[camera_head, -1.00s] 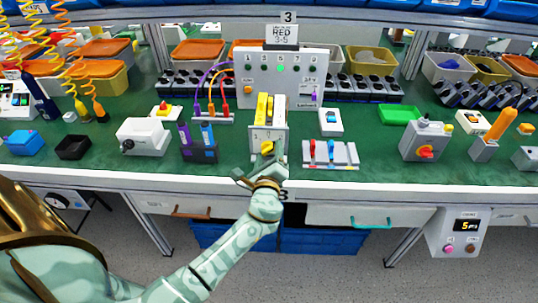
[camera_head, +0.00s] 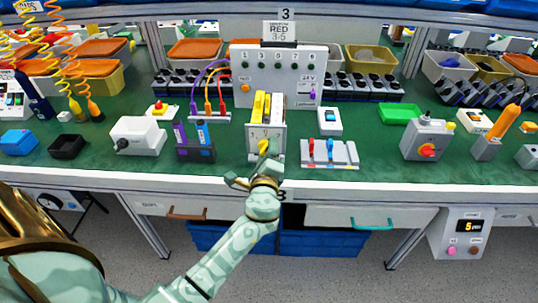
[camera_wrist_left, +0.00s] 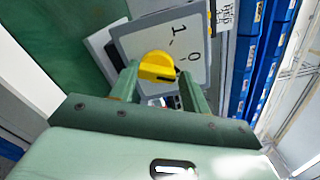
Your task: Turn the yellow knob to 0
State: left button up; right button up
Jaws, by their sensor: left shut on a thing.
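The yellow knob (camera_head: 264,146) is on the front plate of a light grey switch box (camera_head: 281,142) near the bench's front edge. In the left wrist view the yellow knob (camera_wrist_left: 157,65) sits on the plate (camera_wrist_left: 135,42) marked 1 and 0. A dark mark on the knob's lower right lies on the side of the 0. My left gripper (camera_head: 257,169) reaches up from the front. In the wrist view my left gripper (camera_wrist_left: 158,80) is shut on the knob, which shows between its fingertips. The contact itself is partly hidden. My right gripper is not in view.
A holder with blue and purple pieces (camera_head: 196,150) stands to the left. A grey base with red and blue levers (camera_head: 329,154) stands to the right. A white panel (camera_head: 270,92) rises behind. Blue bins (camera_head: 278,240) are below the bench. Green bench top is clear between items.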

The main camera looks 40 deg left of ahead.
pick_arm(q)
jog(key=n, duration=0.1)
jog(key=f+n+b, duration=0.1)
jog(key=n, duration=0.1)
jog(key=n+b, duration=0.1)
jog(key=shift+s+f, duration=0.15)
jog(key=shift+s, duration=0.1)
jog(key=shift+n+b, duration=0.5)
jog(key=shift+n, duration=0.2)
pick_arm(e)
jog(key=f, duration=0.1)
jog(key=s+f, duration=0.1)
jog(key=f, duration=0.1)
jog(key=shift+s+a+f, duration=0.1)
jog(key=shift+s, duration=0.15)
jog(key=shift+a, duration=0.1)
pick_arm(q)
jog(key=o, duration=0.8)
jog(key=shift+c, duration=0.2)
jog(key=shift+o, duration=0.2)
jog(key=shift+w+r, duration=0.1)
jog(key=shift+r, duration=0.2)
jog(key=shift+r, duration=0.1)
